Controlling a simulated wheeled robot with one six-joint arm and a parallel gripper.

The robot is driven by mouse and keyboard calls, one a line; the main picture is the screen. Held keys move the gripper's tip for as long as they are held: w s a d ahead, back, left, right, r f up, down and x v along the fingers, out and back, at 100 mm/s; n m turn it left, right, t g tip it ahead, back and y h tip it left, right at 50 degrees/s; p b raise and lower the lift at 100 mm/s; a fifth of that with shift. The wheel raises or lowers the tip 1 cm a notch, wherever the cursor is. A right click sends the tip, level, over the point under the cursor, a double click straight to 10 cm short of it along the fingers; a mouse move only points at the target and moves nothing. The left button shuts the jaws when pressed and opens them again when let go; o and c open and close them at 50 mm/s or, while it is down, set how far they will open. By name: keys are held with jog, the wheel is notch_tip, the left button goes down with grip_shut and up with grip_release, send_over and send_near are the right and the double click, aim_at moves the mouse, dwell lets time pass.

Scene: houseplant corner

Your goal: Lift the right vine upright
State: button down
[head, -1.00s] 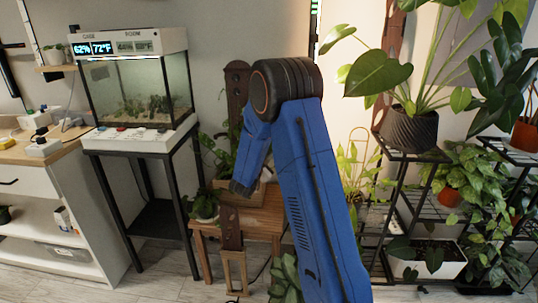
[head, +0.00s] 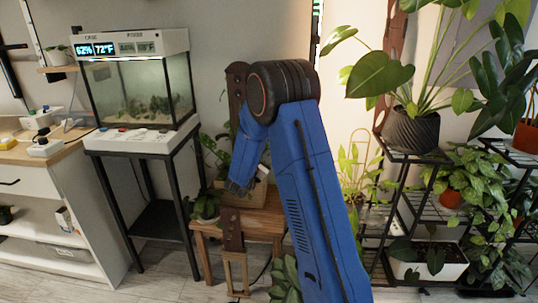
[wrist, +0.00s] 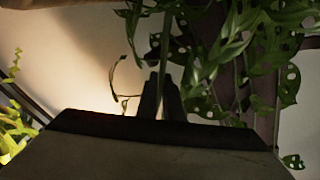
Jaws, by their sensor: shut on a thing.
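In the wrist view, my gripper (wrist: 161,97) shows as two dark fingers close together, pointing up in the picture. A thin green vine stem (wrist: 166,48) meets the fingertips, and the fingers are shut on it. Green leaves with holes (wrist: 207,62) hang beside and above the fingers, mostly to their right. A brown post stands behind these leaves. In the head view, my blue arm reaches over the wooden stool, and the fingers and the held vine cannot be made out.
The wooden stool (head: 266,222) carries a small potted plant (head: 206,204). A brown post with holes (head: 236,88) stands behind it. A terrarium (head: 140,92) is at left. Black shelves with plants, including a grey pot (head: 411,130), stand close at right.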

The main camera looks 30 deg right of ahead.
jog(key=shift+w+a+r+n+t, duration=0.15)
jog(key=shift+w+a+r+n, duration=0.2)
jog(key=shift+a+n, duration=0.2)
jog(key=shift+w+a+r+n+t, duration=0.15)
jog(key=shift+w+a+r+n, duration=0.2)
jog(key=shift+a+n, duration=0.15)
jog(key=shift+w+a+r+n+t, duration=0.3)
jog(key=shift+w+a+n, duration=0.25)
jog(key=shift+a+n, duration=0.35)
jog(key=c, duration=1.9)
grip_release()
jog(key=shift+d, duration=0.15)
